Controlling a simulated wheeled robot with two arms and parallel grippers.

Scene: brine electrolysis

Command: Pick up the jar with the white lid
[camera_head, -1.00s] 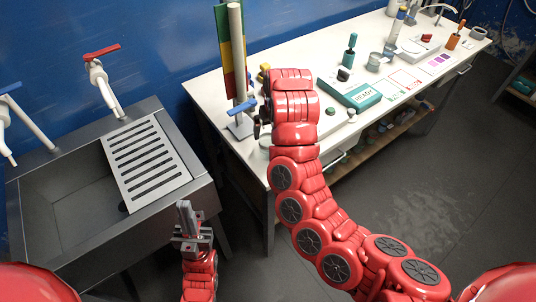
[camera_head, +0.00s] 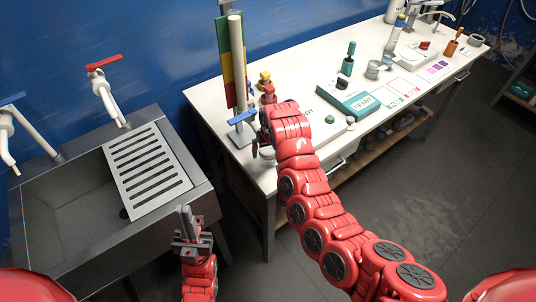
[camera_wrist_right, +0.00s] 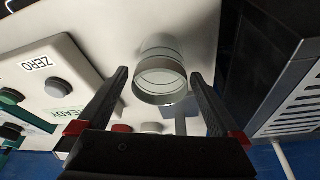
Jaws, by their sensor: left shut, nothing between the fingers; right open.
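A pale, round, jar-like vessel (camera_wrist_right: 160,82) stands on the white bench in the right wrist view. It lies between the fingers of my right gripper (camera_wrist_right: 158,73), which is open with gaps on both sides. I cannot tell whether its pale round end is a white lid. In the head view a small part of a pale vessel (camera_head: 267,153) shows beside the right gripper (camera_head: 259,138), near the bench's left end; the red arm hides most of this spot. My left gripper (camera_head: 186,212) is shut and empty in front of the sink.
A stand with a blue clamp (camera_head: 243,117) and a coloured panel (camera_head: 224,60) rise close behind the right gripper. The grey sink (camera_head: 60,215) is at left.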

